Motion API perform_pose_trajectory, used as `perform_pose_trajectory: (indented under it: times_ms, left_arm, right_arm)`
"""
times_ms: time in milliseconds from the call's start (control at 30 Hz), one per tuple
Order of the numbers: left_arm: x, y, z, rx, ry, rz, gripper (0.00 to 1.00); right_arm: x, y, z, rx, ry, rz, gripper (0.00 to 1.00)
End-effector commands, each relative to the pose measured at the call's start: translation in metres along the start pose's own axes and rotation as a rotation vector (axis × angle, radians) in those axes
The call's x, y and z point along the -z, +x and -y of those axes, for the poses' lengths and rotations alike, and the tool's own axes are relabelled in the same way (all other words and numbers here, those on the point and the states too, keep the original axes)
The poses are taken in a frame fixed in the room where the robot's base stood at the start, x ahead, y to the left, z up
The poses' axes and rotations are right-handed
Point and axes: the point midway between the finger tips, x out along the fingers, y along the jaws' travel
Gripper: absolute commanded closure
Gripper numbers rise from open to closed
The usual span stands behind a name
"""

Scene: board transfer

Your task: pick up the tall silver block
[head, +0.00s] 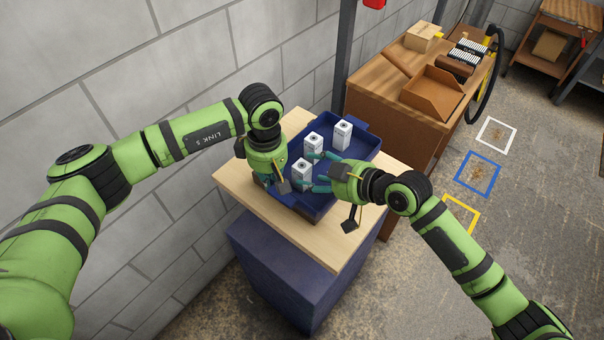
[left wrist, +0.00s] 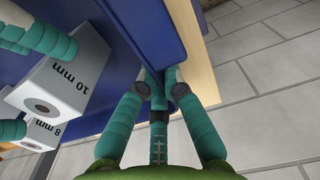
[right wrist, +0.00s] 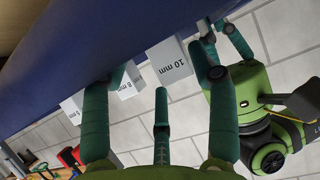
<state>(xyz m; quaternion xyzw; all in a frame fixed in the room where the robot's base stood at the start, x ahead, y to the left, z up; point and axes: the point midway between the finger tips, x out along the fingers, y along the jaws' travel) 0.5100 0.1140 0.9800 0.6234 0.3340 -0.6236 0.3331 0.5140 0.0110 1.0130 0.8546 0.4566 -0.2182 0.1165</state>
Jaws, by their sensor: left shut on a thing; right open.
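Three pale grey blocks stand in a blue tray (head: 363,150). I cannot tell which one is the tall silver block. My right gripper (head: 312,172) is open, its fingers spread beside the near 10 mm block; contact is unclear. My left gripper (left wrist: 158,90) is shut on the tray's wall (left wrist: 153,30), left of the near block.
The tray rests on a light wooden top (head: 305,237) over a blue base (head: 278,272). A brown workbench (head: 385,115) with boxes stands behind to the right. A block wall (head: 180,75) runs along the left. Floor squares in white, blue and yellow lie at right.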

Motion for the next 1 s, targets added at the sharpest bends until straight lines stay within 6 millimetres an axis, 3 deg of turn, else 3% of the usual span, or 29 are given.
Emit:
perform_pose_trajectory:
  times_ms: [200,500,533,600,667,1000]
  left_arm:
    - [0.0,-0.002,-0.001,-0.005,0.001,0.0,1.0]
    - [0.0,-0.002,-0.001,-0.005,0.001,0.001,1.0]
    - [0.0,-0.002,-0.001,-0.005,0.001,0.001,1.0]
    - [0.0,-0.002,-0.002,-0.005,0.001,0.001,1.0]
    - [-0.001,-0.002,-0.002,-0.005,0.001,0.001,1.0]
    - [-0.001,-0.002,-0.002,-0.006,0.002,0.001,1.0]
  right_arm:
    - [0.0,0.032,0.002,0.001,0.001,0.0,0.41]
    - [-0.001,0.038,0.002,0.001,0.0,0.001,0.41]
    - [-0.001,0.038,0.002,0.001,0.0,0.002,0.45]
    - [-0.001,0.038,0.002,0.001,0.001,0.002,0.73]
    - [-0.001,0.038,0.002,0.001,0.001,0.001,0.95]
    - [0.002,0.037,0.002,0.0,-0.001,-0.002,0.95]
